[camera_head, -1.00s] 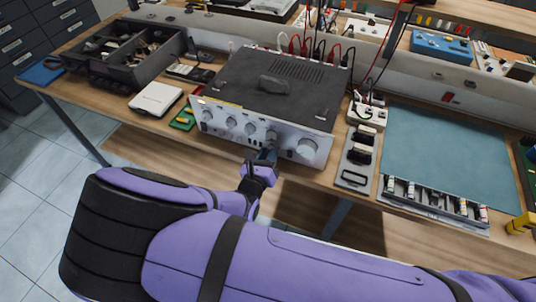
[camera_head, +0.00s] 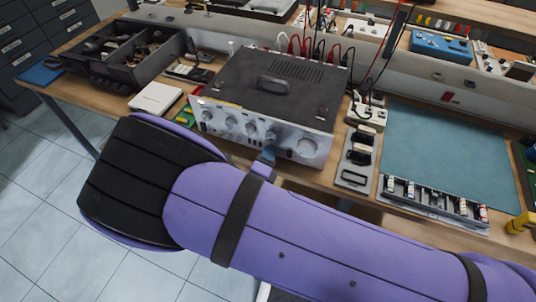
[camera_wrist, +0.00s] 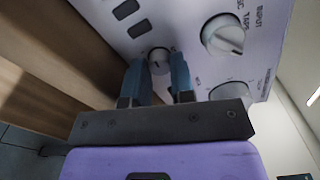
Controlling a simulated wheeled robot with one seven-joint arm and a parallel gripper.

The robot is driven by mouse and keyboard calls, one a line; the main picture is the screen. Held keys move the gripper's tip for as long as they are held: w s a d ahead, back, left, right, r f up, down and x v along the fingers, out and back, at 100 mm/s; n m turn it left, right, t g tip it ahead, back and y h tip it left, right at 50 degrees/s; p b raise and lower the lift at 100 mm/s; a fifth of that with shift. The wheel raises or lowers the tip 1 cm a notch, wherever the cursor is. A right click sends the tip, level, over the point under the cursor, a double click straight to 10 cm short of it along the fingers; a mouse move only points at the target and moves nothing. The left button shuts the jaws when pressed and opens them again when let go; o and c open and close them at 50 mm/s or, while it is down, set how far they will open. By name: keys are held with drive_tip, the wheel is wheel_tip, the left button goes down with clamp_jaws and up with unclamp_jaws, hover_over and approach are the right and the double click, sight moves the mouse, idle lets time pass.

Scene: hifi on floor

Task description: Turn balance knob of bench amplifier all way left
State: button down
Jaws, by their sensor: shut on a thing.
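The bench amplifier (camera_head: 283,88) stands on the bench, its silver front panel (camera_head: 240,135) facing me with a row of knobs and one large knob (camera_head: 306,148) at the right. My gripper (camera_head: 268,155) is at the panel's lower edge, right of its middle, mostly hidden by my forearm. In the wrist view my gripper (camera_wrist: 159,72) has its two blue-grey fingers on either side of a small round knob (camera_wrist: 158,56) and is shut on it. I cannot read this knob's label. Larger knobs (camera_wrist: 226,36) sit to the right of the fingers.
A white box (camera_head: 155,98) and a dark parts tray (camera_head: 128,52) are left of the amplifier. A grey panel with black parts (camera_head: 356,162) and a teal mat (camera_head: 448,150) are to its right. Cables run behind it. Tiled floor (camera_head: 50,190) shows at the left.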

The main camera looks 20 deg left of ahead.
drive_tip(key=n, duration=0.4)
drive_tip(key=shift+n, duration=2.5)
drive_tip(key=shift+s, duration=0.1)
drive_tip(key=c, duration=1)
unclamp_jaws()
drive_tip(key=shift+o, duration=0.2)
drive_tip(key=s+a, duration=0.1)
drive_tip(key=s, duration=0.9)
drive_tip(key=shift+s, duration=0.35)
